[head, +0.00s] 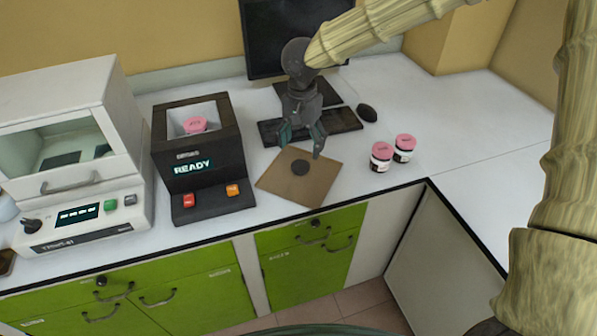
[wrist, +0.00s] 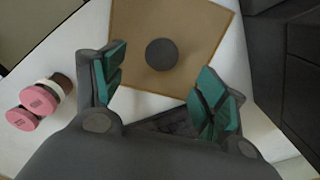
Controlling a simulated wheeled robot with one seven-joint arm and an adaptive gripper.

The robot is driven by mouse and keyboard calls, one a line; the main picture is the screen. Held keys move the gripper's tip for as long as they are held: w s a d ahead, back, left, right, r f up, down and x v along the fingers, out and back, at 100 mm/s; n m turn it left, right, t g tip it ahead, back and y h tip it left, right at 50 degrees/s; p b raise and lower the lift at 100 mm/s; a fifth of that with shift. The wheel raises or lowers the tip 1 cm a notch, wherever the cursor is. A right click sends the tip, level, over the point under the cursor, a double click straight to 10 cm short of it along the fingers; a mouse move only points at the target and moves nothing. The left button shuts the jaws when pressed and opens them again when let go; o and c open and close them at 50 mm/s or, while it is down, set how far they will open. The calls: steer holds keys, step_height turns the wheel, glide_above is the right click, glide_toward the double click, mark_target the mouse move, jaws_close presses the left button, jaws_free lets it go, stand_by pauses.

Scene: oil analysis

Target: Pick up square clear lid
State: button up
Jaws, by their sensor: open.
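No separate square clear lid stands out in either view. The black device (head: 204,186) reading READY has a square top with a pale see-through area (head: 177,122), and I cannot tell if this is the lid. A pink-capped jar (head: 195,125) shows inside that top. My gripper (head: 301,143) is open and empty, pointing down above the brown square board (head: 318,194), to the right of the black device. In the wrist view my gripper (wrist: 157,82) has its teal fingers apart, with the board (wrist: 190,22) and its dark disc (wrist: 161,53) beyond them.
Two pink-capped jars (head: 381,157) (head: 404,148) stand right of the board. A keyboard (head: 335,122), monitor (head: 285,35) and mouse (head: 367,112) are behind. A white machine (head: 75,160) stands at the left. The counter (head: 465,110) at the right is clear.

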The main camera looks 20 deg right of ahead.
mark_target(300, 165)
step_height(300, 165, down, 3)
steer(key=shift+f, duration=0.1)
steer(key=shift+w+a+f+p, duration=0.1)
steer(key=shift+f+p, duration=0.55)
steer(key=shift+f, duration=2.15)
steer(key=c, duration=1.4)
steer(key=shift+c, duration=0.3)
steer(key=shift+r, duration=0.15)
